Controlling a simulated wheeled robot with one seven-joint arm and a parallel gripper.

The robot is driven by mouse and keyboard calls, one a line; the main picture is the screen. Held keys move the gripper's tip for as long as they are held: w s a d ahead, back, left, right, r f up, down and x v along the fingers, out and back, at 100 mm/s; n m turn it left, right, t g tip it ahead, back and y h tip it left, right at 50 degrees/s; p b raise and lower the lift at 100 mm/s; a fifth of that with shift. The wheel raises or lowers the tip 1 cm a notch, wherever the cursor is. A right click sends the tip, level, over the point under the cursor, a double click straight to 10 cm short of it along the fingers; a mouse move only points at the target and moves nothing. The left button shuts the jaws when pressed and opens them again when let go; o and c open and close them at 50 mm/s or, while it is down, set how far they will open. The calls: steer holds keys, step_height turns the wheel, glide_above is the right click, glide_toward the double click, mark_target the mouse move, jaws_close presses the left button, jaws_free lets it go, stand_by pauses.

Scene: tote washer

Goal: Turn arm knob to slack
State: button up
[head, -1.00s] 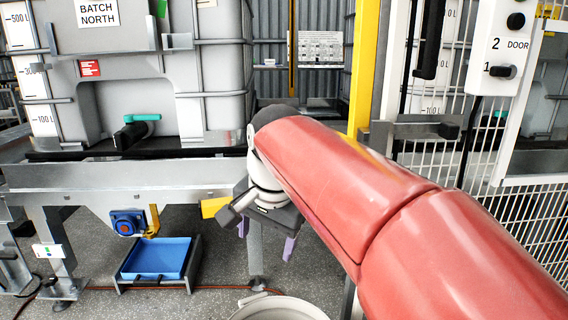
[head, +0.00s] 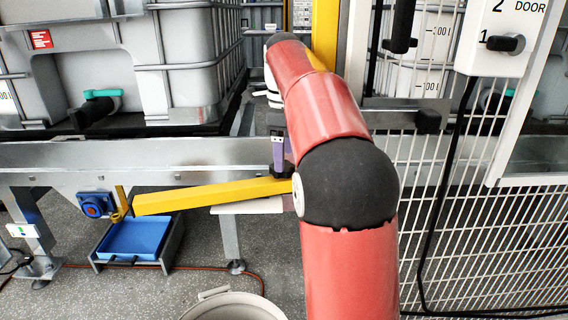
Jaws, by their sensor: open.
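A yellow arm (head: 210,195) runs level in front of the steel frame, from a yellow bracket at its left end to behind my red arm at its right. A small dark knob-like part (head: 281,171) shows at its right end, partly hidden; I cannot read its setting or any slack mark. My gripper (head: 279,152) is open, with a purple finger pointing down just above that dark part. Whether they touch is unclear, and my arm hides the other finger.
A pale bin (head: 232,306) stands in front. A yellow post (head: 325,35), mesh fence (head: 480,240) and door switch box (head: 503,40) are at right.

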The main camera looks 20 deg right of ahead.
steer(key=shift+f, duration=1.4)
steer(key=c, duration=1)
steer(key=shift+o, duration=0.2)
